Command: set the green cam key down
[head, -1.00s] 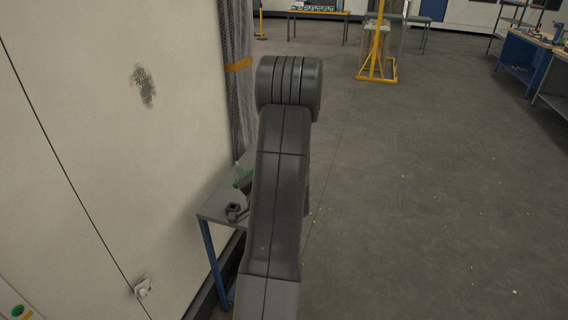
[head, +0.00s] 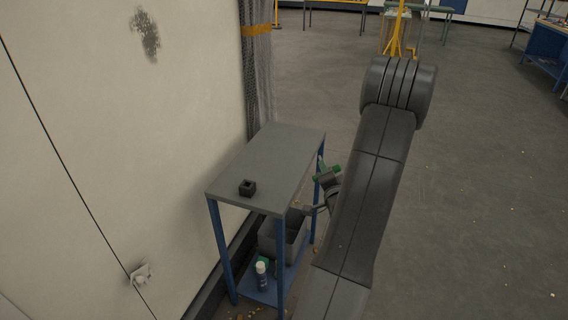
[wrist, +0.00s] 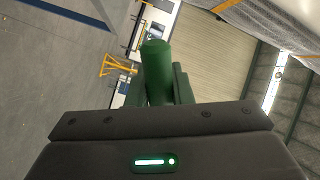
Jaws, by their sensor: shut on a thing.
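The green cam key (head: 327,174) is held in my gripper (head: 331,190), just right of the grey table's right edge in the head view. My arm hides part of the gripper. In the wrist view the key (wrist: 155,75) is dark green, with a round stem standing up between the jaws and a wider body behind it. My gripper is shut on it. From the head view I cannot tell the key's exact height against the table top.
The grey table top (head: 268,160) is mostly clear. A small dark square block with a hollow (head: 247,188) sits near its front left. A grey bin (head: 284,240) and a spray can (head: 261,275) are on the lower shelf. A pale wall (head: 110,150) stands close on the left.

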